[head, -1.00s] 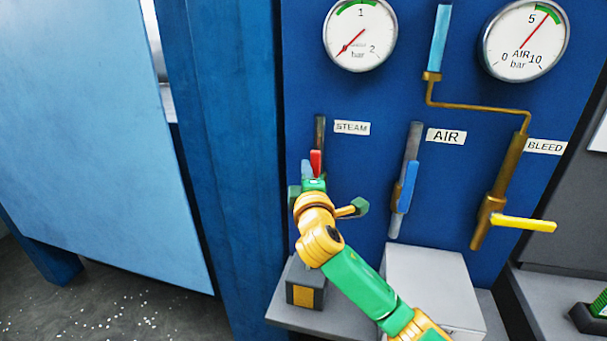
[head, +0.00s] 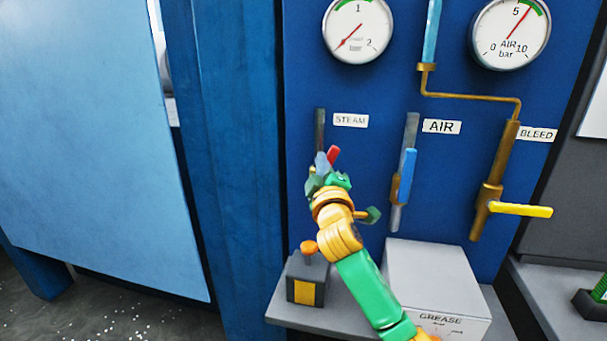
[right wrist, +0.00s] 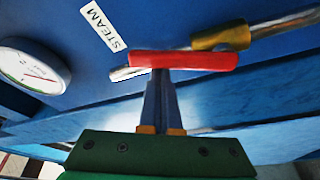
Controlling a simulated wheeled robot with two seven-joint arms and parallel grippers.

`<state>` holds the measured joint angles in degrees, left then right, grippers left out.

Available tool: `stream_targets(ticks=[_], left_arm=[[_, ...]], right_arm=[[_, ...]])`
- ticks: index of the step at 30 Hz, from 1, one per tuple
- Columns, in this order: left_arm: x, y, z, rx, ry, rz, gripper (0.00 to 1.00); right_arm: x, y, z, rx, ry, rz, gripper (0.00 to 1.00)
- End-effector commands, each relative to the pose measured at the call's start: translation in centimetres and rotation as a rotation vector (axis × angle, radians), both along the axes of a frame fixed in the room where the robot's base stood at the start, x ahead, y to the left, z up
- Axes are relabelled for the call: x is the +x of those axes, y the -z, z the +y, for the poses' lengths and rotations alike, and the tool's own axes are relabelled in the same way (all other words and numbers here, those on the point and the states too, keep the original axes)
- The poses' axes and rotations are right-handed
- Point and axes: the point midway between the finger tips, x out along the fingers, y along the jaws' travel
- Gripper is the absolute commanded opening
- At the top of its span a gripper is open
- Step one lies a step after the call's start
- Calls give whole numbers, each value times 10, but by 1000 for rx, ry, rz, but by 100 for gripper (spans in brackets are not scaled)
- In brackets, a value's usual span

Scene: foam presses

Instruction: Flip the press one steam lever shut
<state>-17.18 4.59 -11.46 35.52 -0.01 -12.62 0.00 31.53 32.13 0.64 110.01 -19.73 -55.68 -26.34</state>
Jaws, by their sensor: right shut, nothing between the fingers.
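The red steam lever (head: 333,154) is on the steam pipe (head: 319,128), under the STEAM label (head: 351,120). It leans to the right, at an angle to the pipe. My right gripper (head: 322,161) is shut and empty, with its fingertips at the lever's left side. In the right wrist view, the closed fingers (right wrist: 160,80) reach up to the red lever (right wrist: 190,61), seemingly touching it. The brass valve body (right wrist: 222,38) shows on the pipe behind. My gripper hides the lever's lower part in the head view. My left gripper is out of view.
To the right are the blue air lever (head: 407,174) and the yellow bleed lever (head: 520,209). Below stand a grey box with an orange knob (head: 308,247) and a grease box (head: 432,275) on a ledge. A blue post (head: 235,180) stands left.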

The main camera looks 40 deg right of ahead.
Motion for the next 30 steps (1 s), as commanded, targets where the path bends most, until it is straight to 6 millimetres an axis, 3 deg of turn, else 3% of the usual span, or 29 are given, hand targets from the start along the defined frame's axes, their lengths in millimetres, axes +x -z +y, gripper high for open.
stream_targets(ticks=[1, 18, 30], left_arm=[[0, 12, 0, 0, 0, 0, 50], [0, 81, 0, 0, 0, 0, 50], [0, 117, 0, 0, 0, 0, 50]], right_arm=[[-2, 8, -2, 30, 0, -34, 0], [-28, 32, -24, 385, -1, -446, 0], [-39, 51, -33, 601, -2, -698, 0]])
